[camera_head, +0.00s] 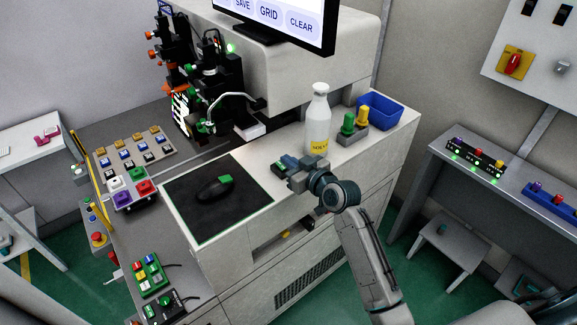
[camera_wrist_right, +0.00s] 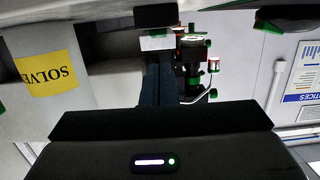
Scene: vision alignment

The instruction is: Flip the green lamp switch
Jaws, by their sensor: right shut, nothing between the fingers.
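A small black control box with a green knob (camera_head: 165,300) sits at the lower left of the head view, beside a green box with several coloured buttons (camera_head: 150,275). I cannot tell for sure which control is the green lamp switch. My right gripper (camera_head: 284,163) is shut and empty above the pale bench, between the black mouse mat and the white bottle, well to the right of and above these boxes in the picture. In the right wrist view its dark fingers (camera_wrist_right: 160,82) are together. My left gripper is not in view.
The solvent bottle (camera_head: 318,125) stands close behind my right gripper, with a blue bin (camera_head: 384,110) beyond. A mouse (camera_head: 214,189) lies on the mat (camera_head: 190,222). A panel of switches (camera_head: 135,150) and microscope equipment (camera_head: 205,80) stand at the left and back.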

